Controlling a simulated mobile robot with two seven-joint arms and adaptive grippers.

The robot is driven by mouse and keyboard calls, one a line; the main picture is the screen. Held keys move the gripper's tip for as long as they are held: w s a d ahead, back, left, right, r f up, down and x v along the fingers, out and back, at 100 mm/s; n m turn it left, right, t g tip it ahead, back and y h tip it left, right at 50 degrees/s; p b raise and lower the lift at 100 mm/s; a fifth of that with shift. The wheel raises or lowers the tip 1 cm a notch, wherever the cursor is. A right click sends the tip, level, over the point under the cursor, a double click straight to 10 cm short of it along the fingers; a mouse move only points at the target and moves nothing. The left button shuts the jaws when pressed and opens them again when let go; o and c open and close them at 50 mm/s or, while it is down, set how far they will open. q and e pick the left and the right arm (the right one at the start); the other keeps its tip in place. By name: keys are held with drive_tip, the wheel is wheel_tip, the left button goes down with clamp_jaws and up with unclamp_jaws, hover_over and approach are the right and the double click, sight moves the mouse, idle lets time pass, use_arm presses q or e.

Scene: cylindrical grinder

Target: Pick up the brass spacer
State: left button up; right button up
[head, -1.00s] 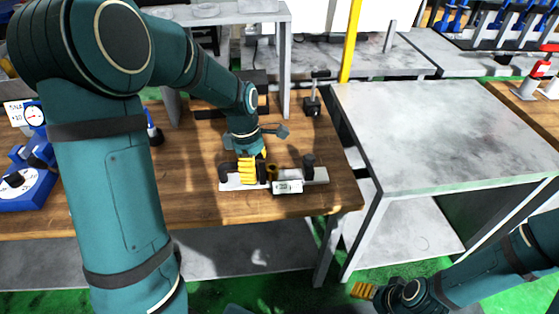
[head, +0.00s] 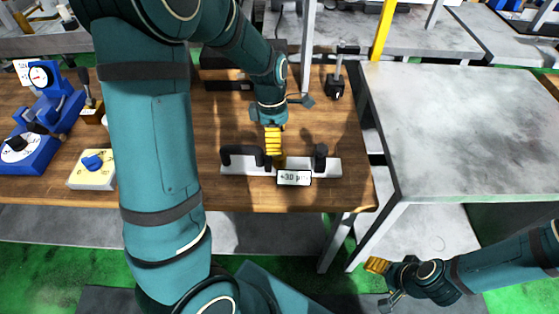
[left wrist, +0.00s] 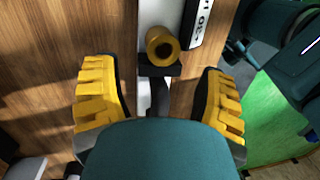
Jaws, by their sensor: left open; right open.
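The brass spacer (left wrist: 162,44) is a short golden ring with a dark bore. In the left wrist view it sits at the top middle, on a pale bar fixture (left wrist: 145,12) beside a white label. In the head view the spacer (head: 280,162) is mostly hidden by my left gripper (head: 274,147). My left gripper also shows in the left wrist view (left wrist: 160,78). Its yellow fingers are wide apart with nothing between the tips, and the spacer lies just beyond them. My right gripper (head: 376,265) is far from the spacer, low at the right, and open.
The fixture carries black posts (head: 320,157) and a "+30 µm" label (head: 294,178). A blue gauge (head: 42,120) and a cream box with a blue knob (head: 92,168) stand at left. A small black stand (head: 336,87) is behind. The grey table (head: 470,120) at right is bare.

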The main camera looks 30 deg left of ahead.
sight(279, 160)
use_arm(q)
drive_tip(key=shift+s+d+f+b, duration=0.15)
drive_tip(key=shift+f+b, duration=0.2)
drive_tip(key=shift+f, duration=0.55)
drive_tip(key=shift+w+d+f+b, duration=0.1)
drive_tip(key=shift+d+f+b, duration=0.2)
drive_tip(key=shift+f, duration=0.65)
drive_tip(key=shift+s+d+f+b, duration=0.1)
drive_tip(key=shift+f+b, duration=0.3)
drive_tip(key=shift+f, duration=0.5)
drive_tip(key=shift+r, duration=0.1)
clamp_jaws()
